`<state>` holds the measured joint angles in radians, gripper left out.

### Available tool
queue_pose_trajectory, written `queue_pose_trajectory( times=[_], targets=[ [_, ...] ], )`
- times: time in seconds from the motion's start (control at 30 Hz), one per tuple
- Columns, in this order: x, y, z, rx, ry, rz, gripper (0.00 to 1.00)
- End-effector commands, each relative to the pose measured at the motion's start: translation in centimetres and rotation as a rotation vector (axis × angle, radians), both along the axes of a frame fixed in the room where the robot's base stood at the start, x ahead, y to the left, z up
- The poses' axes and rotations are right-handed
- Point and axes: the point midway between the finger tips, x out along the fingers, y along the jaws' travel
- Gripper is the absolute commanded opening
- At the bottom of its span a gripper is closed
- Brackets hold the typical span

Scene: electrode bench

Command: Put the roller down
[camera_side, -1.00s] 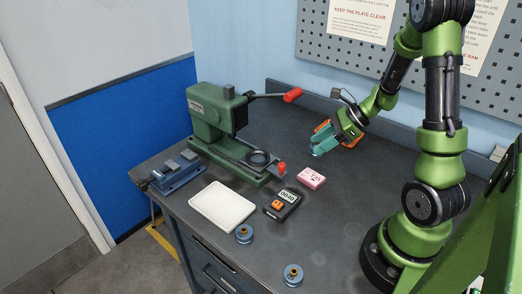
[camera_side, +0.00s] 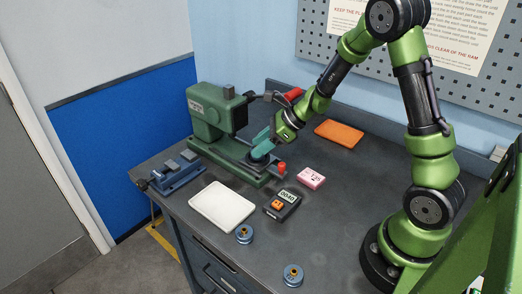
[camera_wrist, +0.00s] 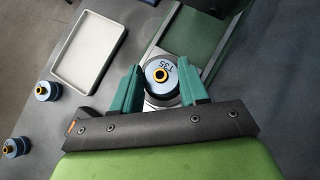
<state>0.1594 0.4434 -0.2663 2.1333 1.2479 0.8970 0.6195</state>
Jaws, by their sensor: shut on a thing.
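My gripper (camera_side: 262,150) is over the front of the green press bed. In the wrist view its two teal fingers (camera_wrist: 158,88) are shut on a round piece (camera_wrist: 160,72) with a pale, marked top and a yellow-ringed hub in the middle. No bar-shaped roller is plain in view; this round piece is what I hold. It seems upright. In the side view the fingers mostly hide it, and I cannot tell whether its underside touches the press or hangs just above.
The green press (camera_side: 208,112) has red-knobbed levers nearby. An orange mat (camera_side: 339,133) lies bare to the right. A white tray (camera_side: 222,205), pink block (camera_side: 311,178), digital meter (camera_side: 283,204), blue clamp block (camera_side: 174,176) and two blue rollers (camera_side: 244,234) (camera_side: 292,275) sit around the bench.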

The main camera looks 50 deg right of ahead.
Motion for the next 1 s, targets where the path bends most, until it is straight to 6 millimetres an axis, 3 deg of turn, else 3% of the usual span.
queue_pose_trajectory(
  times=[0.53,0.57,0.7,1.0],
  targets=[
    [-0.01,-0.03,-1.03,0.000,-0.001,0.001,0.06],
    [-0.02,-0.03,-1.08,0.000,-0.001,0.001,0.45],
    [-0.02,-0.03,-1.03,0.000,-0.002,0.001,0.66],
    [-0.01,-0.04,-0.92,-0.001,-0.003,0.001,0.69]
  ],
)
